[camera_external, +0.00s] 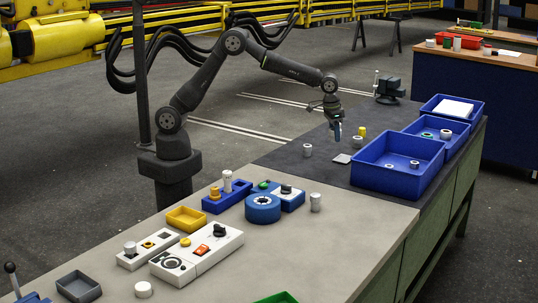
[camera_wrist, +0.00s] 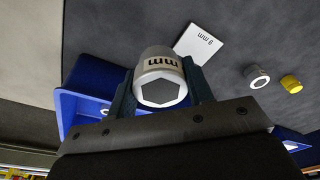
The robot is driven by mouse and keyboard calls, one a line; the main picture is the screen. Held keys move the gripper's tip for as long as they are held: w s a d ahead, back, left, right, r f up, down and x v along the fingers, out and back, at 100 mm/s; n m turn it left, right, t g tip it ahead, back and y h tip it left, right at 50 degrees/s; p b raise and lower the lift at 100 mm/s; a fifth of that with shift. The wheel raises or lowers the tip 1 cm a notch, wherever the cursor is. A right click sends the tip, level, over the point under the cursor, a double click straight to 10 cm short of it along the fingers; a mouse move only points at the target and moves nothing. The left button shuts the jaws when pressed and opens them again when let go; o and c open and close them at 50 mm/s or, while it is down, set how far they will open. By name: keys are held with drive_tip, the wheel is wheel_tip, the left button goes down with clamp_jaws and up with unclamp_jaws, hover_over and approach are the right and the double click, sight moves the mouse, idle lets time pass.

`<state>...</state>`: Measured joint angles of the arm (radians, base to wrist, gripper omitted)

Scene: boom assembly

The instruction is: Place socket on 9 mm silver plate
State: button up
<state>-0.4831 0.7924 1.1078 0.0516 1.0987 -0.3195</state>
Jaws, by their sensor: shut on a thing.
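My gripper (camera_wrist: 160,84) is shut on a silver socket (camera_wrist: 159,82), with a dark finger on each side of it. The socket's hexagonal opening faces the wrist camera, and its label shows "mm"; the number is not readable. The silver plate (camera_wrist: 198,44), marked "9 mm", lies flat on the dark mat just beyond the held socket in the wrist view. The plate also shows in the external view (camera_external: 342,158), below and slightly right of my gripper (camera_external: 336,132). The socket is apart from the plate there and too small to make out clearly.
A large blue bin (camera_external: 376,177) stands close right of the plate, with two more blue bins behind it. A yellow piece (camera_wrist: 291,84) and a silver socket (camera_wrist: 259,77) stand nearby. Another silver cylinder (camera_external: 307,150) stands left of the plate.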

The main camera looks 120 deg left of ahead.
drive_tip(key=shift+w+d, duration=0.3)
drive_tip(key=shift+d, duration=0.35)
drive_tip(key=shift+f, duration=0.15)
hover_over(345, 158)
drive_tip(key=f, duration=0.6)
drive_tip(key=shift+s+d+f, duration=0.15)
drive_tip(key=shift+s+f, duration=0.05)
drive_tip(key=shift+f, duration=2.15)
drive_tip(key=shift+f, duration=0.1)
drive_tip(key=o, duration=1.1)
wheel_tip(345, 158, up, 12)
drive_tip(key=s+d, duration=0.1)
drive_tip(key=shift+s+d, duration=0.15)
